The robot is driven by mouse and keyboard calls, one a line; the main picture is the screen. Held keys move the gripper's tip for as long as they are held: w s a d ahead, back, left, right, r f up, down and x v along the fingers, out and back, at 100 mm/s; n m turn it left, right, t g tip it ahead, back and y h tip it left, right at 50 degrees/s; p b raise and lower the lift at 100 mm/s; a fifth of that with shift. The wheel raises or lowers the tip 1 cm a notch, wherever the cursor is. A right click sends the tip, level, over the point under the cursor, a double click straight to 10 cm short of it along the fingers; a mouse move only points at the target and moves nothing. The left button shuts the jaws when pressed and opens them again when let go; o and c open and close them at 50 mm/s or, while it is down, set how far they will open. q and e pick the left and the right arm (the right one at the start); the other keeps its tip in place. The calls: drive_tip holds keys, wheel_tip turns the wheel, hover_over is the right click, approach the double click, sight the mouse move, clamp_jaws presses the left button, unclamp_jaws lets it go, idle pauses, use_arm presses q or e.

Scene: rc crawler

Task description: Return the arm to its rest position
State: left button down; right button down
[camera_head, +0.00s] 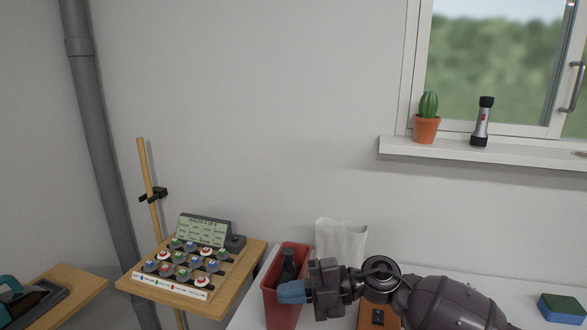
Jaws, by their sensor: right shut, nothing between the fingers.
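My right gripper (292,292) shows at the bottom centre, with its arm coming in from the lower right. Its blue fingertips are together and hold nothing. The gripper points left and appears in front of a red bin (281,312), covering part of it. A dark bottle-like object (288,266) shows inside the bin. My left gripper is not in view.
A wooden stand holds a panel (172,291) with several coloured knobs and a small display (203,230). A white paper bag (341,240) stands behind my gripper. A sponge (562,307) lies far right. A cactus (428,105) and flashlight (482,122) stand on the windowsill.

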drive_tip(key=s+d+f+m+t+h, duration=0.25)
drive_tip(key=d+m+t+h, duration=0.55)
drive_tip(key=m, duration=0.5)
drive_tip(key=s+d+f+m+t+h, duration=0.1)
drive_tip(key=d+f+m+t+h, duration=0.4)
drive_tip(key=d+m+t, duration=0.7)
drive_tip(key=s+d+f+m+g+h, duration=0.1)
drive_tip(key=s+d+f+m+g, duration=0.25)
drive_tip(key=s, duration=0.55)
drive_tip(key=s+d+f+m+g+h, duration=0.1)
drive_tip(key=s+d+f+g+h, duration=0.1)
drive_tip(key=s+f+g, duration=0.4)
drive_tip(key=s+d+f+m+g+h, duration=0.1)
drive_tip(key=s+d+f+m+g, duration=0.15)
drive_tip(key=s+g, duration=0.65)
drive_tip(key=w+f+t, duration=0.5)
drive_tip(key=f+t, duration=0.4)
drive_tip(key=t, duration=0.1)
drive_tip(key=shift+f+n, duration=0.3)
drive_tip(key=shift+f, duration=0.1)
drive_tip(key=shift+d+t, duration=0.1)
drive_tip(key=shift+t, duration=0.15)
